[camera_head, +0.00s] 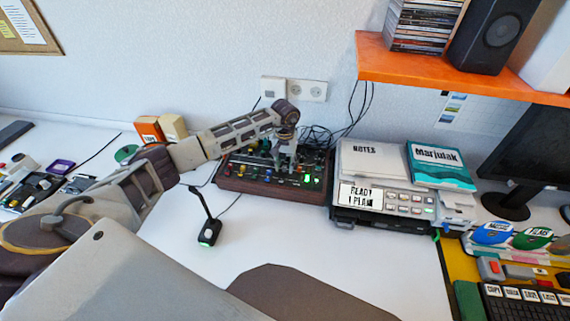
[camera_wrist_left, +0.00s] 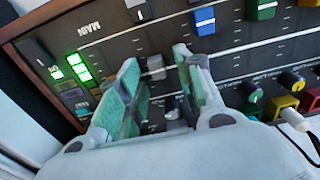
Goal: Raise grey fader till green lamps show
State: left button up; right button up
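The mixer panel (camera_head: 232,172) stands on the desk against the wall, with rows of coloured fader caps and knobs. In the left wrist view, the grey fader cap (camera_wrist_left: 155,67) sits in its slot near the MAIN label. My left gripper (camera_head: 284,168) points down over the panel. In the left wrist view its two green-padded fingers (camera_wrist_left: 158,75) are apart, one on each side of the grey cap, with gaps showing. Green lamps (camera_wrist_left: 76,66) are lit at the left of the panel; they also glow in the head view (camera_head: 307,178). My right gripper is out of view.
A blue fader cap (camera_wrist_left: 205,21) and a green one (camera_wrist_left: 261,9) sit close by. Cables lie behind the panel. A small black device (camera_head: 209,232) stands in front, and a grey button unit (camera_head: 405,203) is at right. An orange shelf (camera_head: 430,76) hangs upper right.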

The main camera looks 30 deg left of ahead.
pick_arm(q)
notch_tip(320, 180, up, 12)
dwell(0.7)
jog(key=shift+f, duration=0.1)
dwell(0.5)
